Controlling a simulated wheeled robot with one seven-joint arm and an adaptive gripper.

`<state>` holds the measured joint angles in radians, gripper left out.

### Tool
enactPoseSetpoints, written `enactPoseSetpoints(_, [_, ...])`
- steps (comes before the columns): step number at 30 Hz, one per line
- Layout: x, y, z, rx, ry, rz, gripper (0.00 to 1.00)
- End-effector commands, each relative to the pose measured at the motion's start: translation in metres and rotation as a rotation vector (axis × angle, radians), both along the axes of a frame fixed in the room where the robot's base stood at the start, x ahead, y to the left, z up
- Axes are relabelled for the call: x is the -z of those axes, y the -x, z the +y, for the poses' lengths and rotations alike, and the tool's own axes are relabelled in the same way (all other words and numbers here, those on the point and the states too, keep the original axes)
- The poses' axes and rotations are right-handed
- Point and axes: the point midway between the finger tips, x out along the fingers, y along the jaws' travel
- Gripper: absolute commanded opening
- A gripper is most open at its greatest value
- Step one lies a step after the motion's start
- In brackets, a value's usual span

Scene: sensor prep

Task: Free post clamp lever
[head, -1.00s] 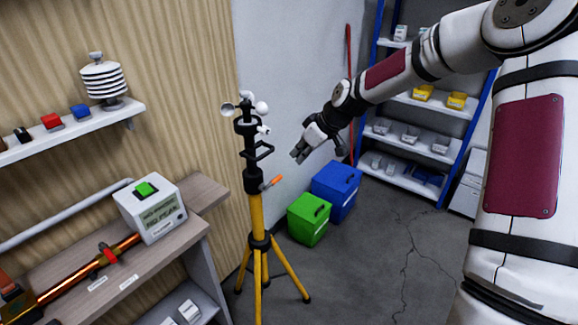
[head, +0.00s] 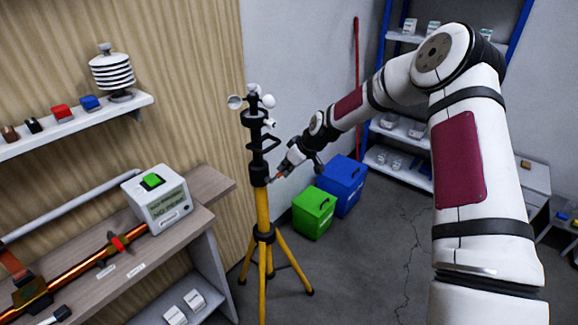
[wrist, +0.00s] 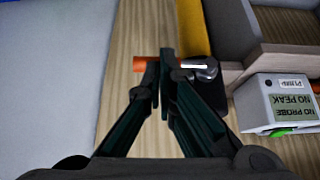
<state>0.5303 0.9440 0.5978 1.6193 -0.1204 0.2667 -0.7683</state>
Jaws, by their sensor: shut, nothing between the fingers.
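The post clamp lever (head: 277,177) is a small orange handle on the side of the yellow tripod post (head: 263,212), just under its black upper mast. My gripper (head: 285,169) is at the lever, and its fingertips overlap the lever in the head view. In the wrist view the fingers of my gripper (wrist: 160,62) are shut with nothing between them. They cross in front of the lever (wrist: 142,64), hiding its middle. The orange end shows left of the fingers and the metallic clamp hub (wrist: 206,70) right of them. I cannot tell whether the fingers touch the lever.
A bench (head: 206,190) with a white display box (head: 160,200) stands left of the post. A green bin (head: 313,212) and a blue bin (head: 343,178) stand on the floor behind right. Wind cups (head: 254,98) top the mast.

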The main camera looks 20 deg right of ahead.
Motion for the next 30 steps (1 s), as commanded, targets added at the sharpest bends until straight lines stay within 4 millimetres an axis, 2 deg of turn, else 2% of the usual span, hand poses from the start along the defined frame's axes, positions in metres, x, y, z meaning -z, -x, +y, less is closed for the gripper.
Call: enactPoseSetpoints(30, [0.0075, -0.0031, -0.0033, 0.002, -0.099, 0.071, 0.0])
